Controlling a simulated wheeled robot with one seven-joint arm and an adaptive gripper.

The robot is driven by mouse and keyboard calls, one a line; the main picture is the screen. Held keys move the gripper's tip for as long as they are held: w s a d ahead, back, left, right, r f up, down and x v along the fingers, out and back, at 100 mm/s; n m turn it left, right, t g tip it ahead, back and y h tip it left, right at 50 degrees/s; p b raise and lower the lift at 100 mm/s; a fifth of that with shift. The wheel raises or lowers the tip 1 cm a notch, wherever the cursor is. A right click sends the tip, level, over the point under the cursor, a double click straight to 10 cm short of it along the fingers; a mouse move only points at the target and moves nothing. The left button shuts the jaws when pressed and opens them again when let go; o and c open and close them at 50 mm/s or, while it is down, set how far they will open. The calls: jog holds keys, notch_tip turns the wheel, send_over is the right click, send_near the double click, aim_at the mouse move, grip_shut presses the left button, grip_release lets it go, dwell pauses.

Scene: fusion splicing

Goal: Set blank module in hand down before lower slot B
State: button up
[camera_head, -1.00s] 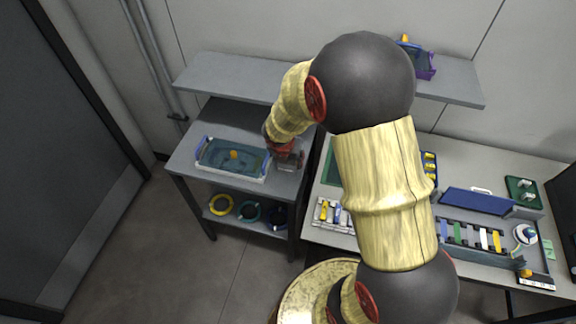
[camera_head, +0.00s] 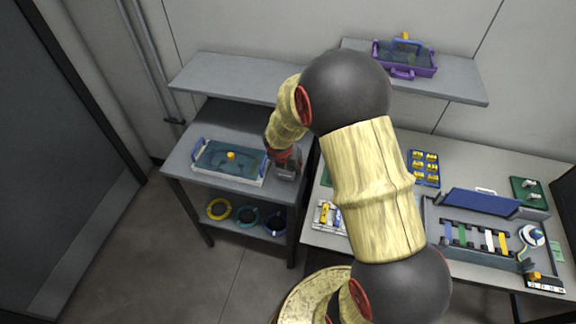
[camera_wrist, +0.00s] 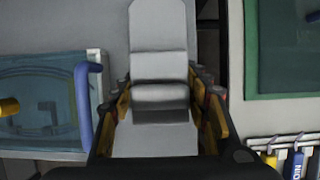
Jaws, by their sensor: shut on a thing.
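My gripper (camera_head: 285,166) is over the right end of the grey side table, just right of the blue tray. In the wrist view its two orange-padded fingers (camera_wrist: 168,112) close on both sides of a grey block, the blank module (camera_wrist: 161,98). The module looks plain grey, with a paler stepped face running away from me. Its underside is hidden, so I cannot tell whether it touches the table. No slot marked B can be read in either view.
The blue tray (camera_head: 203,164) with a clear lid and orange knob stands close left of my gripper. A lower shelf holds yellow, teal and blue rings (camera_head: 247,214). The workbench (camera_head: 465,160) right of a gap carries a green mat (camera_wrist: 285,92), a blue splicer and colored strips.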

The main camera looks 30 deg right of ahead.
jog(key=o, duration=1.2)
jog(key=shift+f, duration=0.1)
